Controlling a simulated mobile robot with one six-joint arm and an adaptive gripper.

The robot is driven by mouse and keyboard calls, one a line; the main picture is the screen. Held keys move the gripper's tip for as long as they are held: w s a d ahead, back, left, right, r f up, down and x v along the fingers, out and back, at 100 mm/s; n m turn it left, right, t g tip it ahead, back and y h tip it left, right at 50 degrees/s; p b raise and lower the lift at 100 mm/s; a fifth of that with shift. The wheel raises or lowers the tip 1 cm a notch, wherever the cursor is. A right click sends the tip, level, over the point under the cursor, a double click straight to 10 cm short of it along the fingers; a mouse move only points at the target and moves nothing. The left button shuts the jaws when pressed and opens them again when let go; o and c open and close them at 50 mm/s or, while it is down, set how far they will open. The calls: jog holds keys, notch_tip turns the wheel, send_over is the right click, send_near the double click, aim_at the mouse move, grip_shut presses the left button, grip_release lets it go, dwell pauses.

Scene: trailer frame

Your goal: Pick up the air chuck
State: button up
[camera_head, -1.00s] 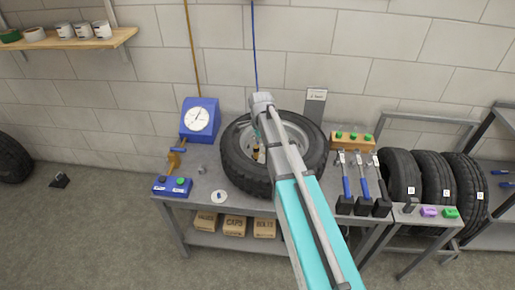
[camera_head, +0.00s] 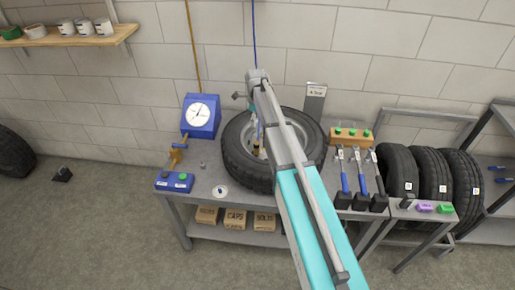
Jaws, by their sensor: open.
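My arm reaches over the tyre (camera_head: 237,158) lying flat on the bench. My gripper (camera_head: 240,97), small and dark at the arm's far end, is open, above the tyre's back edge and right of the brass piece, apart from it. My arm hides part of the tyre. A small blue and brass part (camera_head: 257,149) shows inside the wheel, partly hidden.
The blue gauge box (camera_head: 201,116) stands at the back left. A blue button box (camera_head: 174,181) and white disc (camera_head: 220,191) lie in front. Blue-handled tools (camera_head: 361,184) and upright tyres (camera_head: 432,174) are to the right. A blue hose (camera_head: 254,40) hangs behind my arm.

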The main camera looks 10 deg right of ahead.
aim_at(257, 143)
jog(key=shift+f, duration=0.1)
jog(key=f+b, duration=0.8)
jog(key=shift+s+f, duration=0.2)
jog(key=shift+b, duration=0.3)
dwell(0.4)
jog(key=f+b, duration=0.3)
jog(key=shift+s+f, duration=0.2)
jog(key=shift+s, duration=0.2)
jog(key=shift+f+b, duration=0.9)
jog(key=shift+b, duration=0.2)
jog(key=shift+c, duration=0.2)
grip_shut()
